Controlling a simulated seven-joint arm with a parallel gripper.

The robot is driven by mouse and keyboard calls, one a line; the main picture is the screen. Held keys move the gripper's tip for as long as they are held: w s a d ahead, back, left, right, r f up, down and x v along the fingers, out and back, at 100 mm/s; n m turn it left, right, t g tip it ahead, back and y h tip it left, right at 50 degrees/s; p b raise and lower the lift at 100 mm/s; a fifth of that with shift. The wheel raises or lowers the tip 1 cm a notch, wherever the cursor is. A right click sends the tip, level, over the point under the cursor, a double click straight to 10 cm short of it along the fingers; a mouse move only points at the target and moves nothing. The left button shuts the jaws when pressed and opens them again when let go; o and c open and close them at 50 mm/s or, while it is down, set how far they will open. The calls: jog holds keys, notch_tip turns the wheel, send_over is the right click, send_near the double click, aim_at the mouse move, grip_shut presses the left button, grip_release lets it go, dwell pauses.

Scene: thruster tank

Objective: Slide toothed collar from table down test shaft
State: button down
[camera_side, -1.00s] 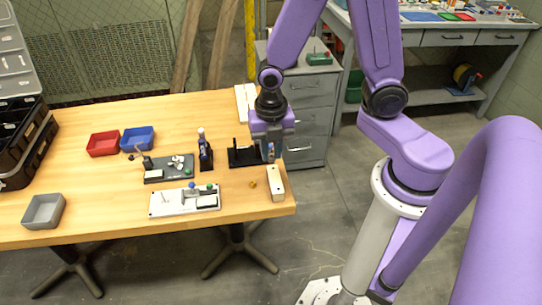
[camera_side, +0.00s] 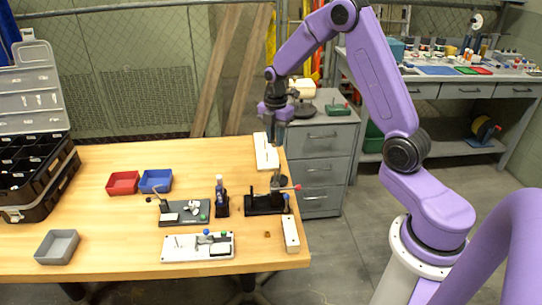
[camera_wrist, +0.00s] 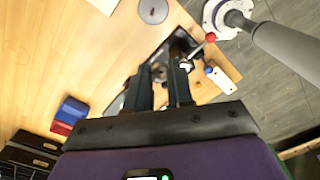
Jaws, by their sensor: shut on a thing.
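My gripper (camera_side: 279,143) is raised above the right end of a black fixture (camera_side: 262,204), with its fingers pointing down. In the wrist view, its two dark fingers (camera_wrist: 160,78) are shut on a small greyish part, apparently the toothed collar (camera_wrist: 160,72). The fingers hide most of it, and I cannot make out its teeth. A dark upright post (camera_side: 275,182), apparently the test shaft, stands on the fixture below my gripper, apart from it. A lever with a red knob (camera_side: 298,187) sticks out beside it; the red knob also shows in the wrist view (camera_wrist: 210,37).
A black stand (camera_side: 221,204), a dark grey board (camera_side: 184,214) and a white board (camera_side: 198,247) lie left of the fixture. A white block (camera_side: 291,233) and small brass piece (camera_side: 267,234) are in front. Red (camera_side: 123,183), blue (camera_side: 156,181) and grey bins (camera_side: 57,247) stand farther left.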

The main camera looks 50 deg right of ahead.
jog(key=w+d+m, duration=0.1)
jog(key=d, duration=0.4)
send_over(280, 179)
notch_tip(280, 179, down, 9)
jog(key=shift+w+d, duration=0.2)
jog(key=shift+f, duration=4)
dwell(2.8)
